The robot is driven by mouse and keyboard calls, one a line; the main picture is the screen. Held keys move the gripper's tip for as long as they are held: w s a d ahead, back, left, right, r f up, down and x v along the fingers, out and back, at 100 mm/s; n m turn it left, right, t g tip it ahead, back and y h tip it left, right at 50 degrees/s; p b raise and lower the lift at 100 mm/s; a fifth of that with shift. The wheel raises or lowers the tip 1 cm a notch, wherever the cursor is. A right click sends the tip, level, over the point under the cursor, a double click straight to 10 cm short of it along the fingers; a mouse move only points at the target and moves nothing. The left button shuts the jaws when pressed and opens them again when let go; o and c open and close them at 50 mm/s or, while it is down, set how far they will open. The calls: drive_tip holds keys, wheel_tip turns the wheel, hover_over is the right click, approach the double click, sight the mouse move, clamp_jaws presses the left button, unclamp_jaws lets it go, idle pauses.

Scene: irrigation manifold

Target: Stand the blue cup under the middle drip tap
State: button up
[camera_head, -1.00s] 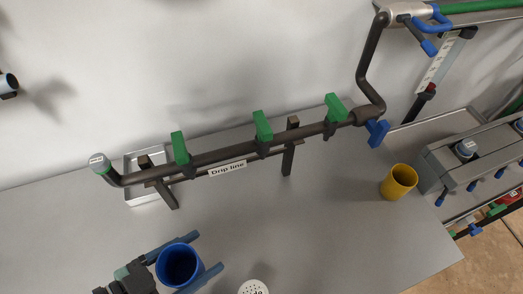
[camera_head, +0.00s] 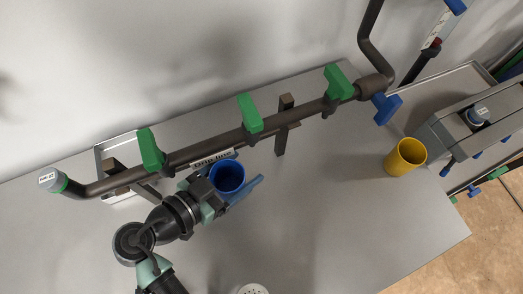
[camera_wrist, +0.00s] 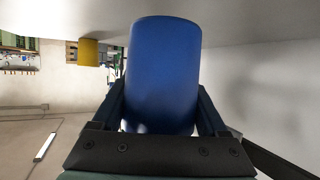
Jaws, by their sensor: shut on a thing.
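The blue cup (camera_head: 227,177) is held between the fingers of my gripper (camera_head: 236,185), just in front of the drip line pipe (camera_head: 205,152). In the wrist view the blue cup (camera_wrist: 163,75) fills the space between both fingers. The middle green drip tap (camera_head: 249,113) is behind the cup and slightly to its right. The left green tap (camera_head: 150,149) and right green tap (camera_head: 338,83) sit on the same pipe. The cup partly covers the drip line label. I cannot tell whether the cup's base touches the table.
A yellow cup (camera_head: 405,157) stands at the right of the grey table (camera_head: 330,210). A blue valve handle (camera_head: 386,108) is near the pipe's right end. A pipe support (camera_head: 283,130) stands right of the blue cup. A white perforated round thing (camera_head: 253,289) is at the front edge.

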drive_tip(key=w+d, duration=0.4)
drive_tip(key=shift+w+d+p, duration=0.15)
drive_tip(key=shift+d+p, duration=0.25)
drive_tip(key=shift+w+d+f, duration=0.1)
drive_tip(key=shift+f, duration=0.8)
drive_tip(key=shift+w+d+f, duration=0.1)
drive_tip(key=shift+f, duration=0.8)
drive_tip(key=shift+f, duration=0.2)
drive_tip(key=o, duration=1.4)
drive_tip(key=shift+c, duration=0.2)
drive_tip(key=shift+r, duration=0.15)
drive_tip(key=shift+s+a+r, duration=0.1)
drive_tip(key=shift+a+r, duration=0.05)
wheel_tip(320, 180, up, 4)
drive_tip(key=b, duration=0.1)
hover_over(222, 184)
drive_tip(key=s, duration=0.2)
drive_tip(key=shift+d+r, duration=0.2)
drive_tip(key=shift+d, duration=0.15)
